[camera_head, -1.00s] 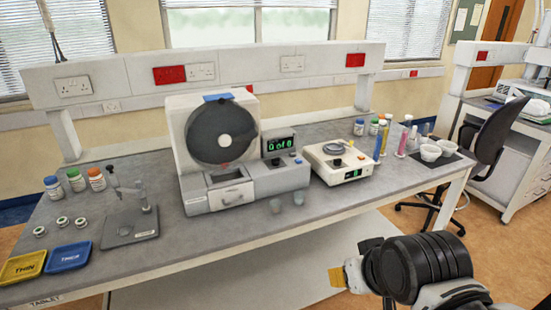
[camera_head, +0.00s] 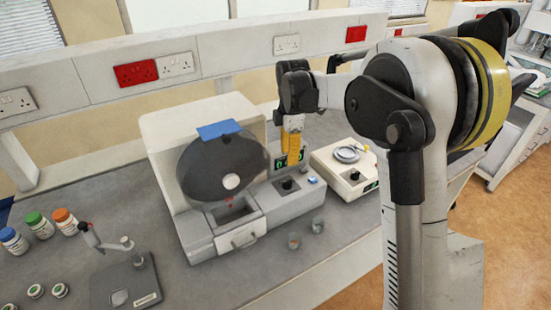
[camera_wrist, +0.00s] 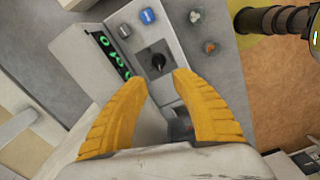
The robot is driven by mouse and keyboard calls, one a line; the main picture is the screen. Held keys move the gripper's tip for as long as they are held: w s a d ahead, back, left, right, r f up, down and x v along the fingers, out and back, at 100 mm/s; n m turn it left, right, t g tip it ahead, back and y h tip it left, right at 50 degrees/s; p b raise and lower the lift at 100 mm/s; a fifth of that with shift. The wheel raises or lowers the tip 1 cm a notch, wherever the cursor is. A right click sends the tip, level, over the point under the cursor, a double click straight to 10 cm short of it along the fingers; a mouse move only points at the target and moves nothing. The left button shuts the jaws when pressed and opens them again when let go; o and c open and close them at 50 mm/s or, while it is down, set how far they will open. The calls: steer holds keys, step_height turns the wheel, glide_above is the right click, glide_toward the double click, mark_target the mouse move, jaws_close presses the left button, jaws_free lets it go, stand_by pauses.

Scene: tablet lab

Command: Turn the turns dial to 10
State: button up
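The dial is a small black knob (camera_head: 287,184) on the grey control panel of the drum machine (camera_head: 160,150). In the wrist view the dial (camera_wrist: 157,62) sits on a dark square plate, just beyond the fingertips and roughly centred between them. My gripper (camera_head: 292,152) has yellow fingers and hangs over the panel, in front of the green display (camera_head: 281,161). In the wrist view the gripper (camera_wrist: 161,79) is open and empty, and its fingers do not appear to touch the dial. The display (camera_wrist: 114,57) shows green digits, partly cut off by a finger. The dial's numbers cannot be read.
A blue button (camera_wrist: 148,16) is beside the dial. Two small cups (camera_head: 294,241) (camera_head: 318,226) stand before the machine. A balance (camera_head: 348,172) is to its right. A tablet tester (camera_head: 125,280) and capped bottles (camera_head: 38,225) are at left.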

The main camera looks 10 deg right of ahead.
mark_target(288, 181)
steer(key=f, duration=0.3)
steer(key=f+b, duration=0.1)
steer(key=f, duration=0.3)
steer(key=f+b, duration=0.1)
steer(key=f, duration=0.3)
steer(key=shift+w, duration=0.25)
jaws_close()
